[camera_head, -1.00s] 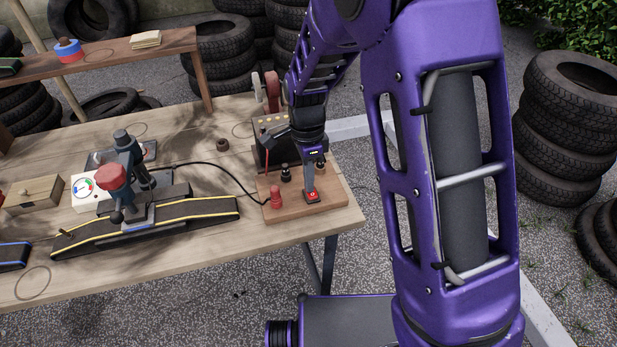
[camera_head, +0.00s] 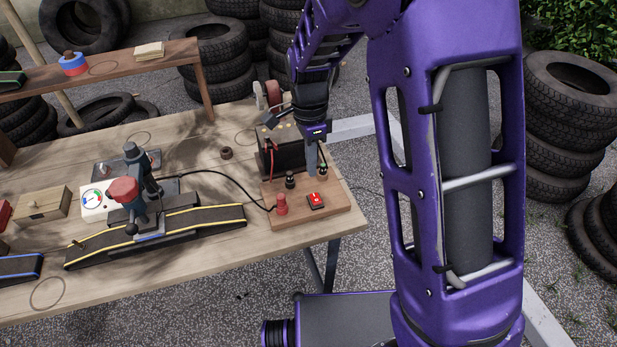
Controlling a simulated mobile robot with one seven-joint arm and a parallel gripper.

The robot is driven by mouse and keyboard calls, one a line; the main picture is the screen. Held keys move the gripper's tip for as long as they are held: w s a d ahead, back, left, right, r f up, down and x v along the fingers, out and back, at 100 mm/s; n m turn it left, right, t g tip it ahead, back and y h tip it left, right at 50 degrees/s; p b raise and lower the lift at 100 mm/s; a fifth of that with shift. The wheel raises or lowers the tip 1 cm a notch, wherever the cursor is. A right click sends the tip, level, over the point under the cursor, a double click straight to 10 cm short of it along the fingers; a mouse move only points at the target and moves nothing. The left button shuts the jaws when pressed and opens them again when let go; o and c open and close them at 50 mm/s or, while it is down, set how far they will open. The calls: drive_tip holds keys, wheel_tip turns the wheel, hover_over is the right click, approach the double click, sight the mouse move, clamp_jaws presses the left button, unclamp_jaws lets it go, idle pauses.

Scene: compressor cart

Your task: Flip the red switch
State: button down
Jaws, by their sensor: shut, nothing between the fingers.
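The red switch (camera_head: 316,201) is a small red rocker on the wooden board (camera_head: 338,206) at the right end of the table. It is in full view and looks lit bright red. My gripper (camera_head: 312,172) is shut and empty, pointing down above the back part of the board. It is behind and above the switch in the picture, apart from it. The fingertips are small here, and their exact height over the board is hard to tell.
A red knob (camera_head: 281,204) and a black knob (camera_head: 290,179) stand on the board near the switch. A dark box (camera_head: 283,150) with a cable stands behind them. A yellow-edged ramp (camera_head: 205,222) lies to the left. The table's front right corner is clear.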

wheel_tip(320, 180, up, 7)
drive_tip(key=shift+w+f+p, duration=0.2)
drive_tip(key=shift+w+p, duration=0.1)
drive_tip(key=shift+w, duration=0.05)
